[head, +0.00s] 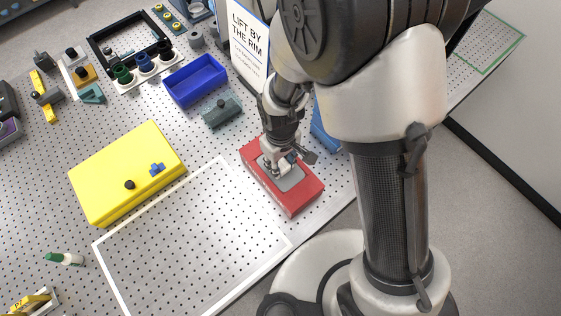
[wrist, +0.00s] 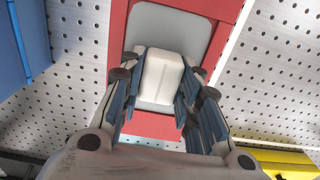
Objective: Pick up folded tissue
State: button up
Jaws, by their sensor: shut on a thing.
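The folded tissue (wrist: 162,78) is a small white block with a crease down its middle. In the wrist view it sits between the blue-grey fingers of my gripper (wrist: 159,88), which is shut on it. Behind it is a light grey pad (wrist: 170,24) on a red box (wrist: 118,28). In the head view my gripper (head: 277,165) is low over the red box (head: 300,204) and its grey top (head: 292,182), and largely hides the tissue. I cannot tell whether the tissue touches the pad.
A yellow box (head: 110,190) and a white-outlined area (head: 190,250) of the perforated bench lie to the left. A blue tray (head: 195,80), a grey-green block (head: 222,110) and a sign (head: 247,45) stand behind. A blue object (head: 325,128) is close on the right.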

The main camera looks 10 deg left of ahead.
aim_at(281, 162)
notch_tip(281, 162, up, 20)
jog(key=p, duration=0.3)
jog(key=shift+p, duration=0.35)
jog(key=shift+o, duration=0.5)
jog(key=c, duration=0.3)
jog(key=shift+c, duration=0.2)
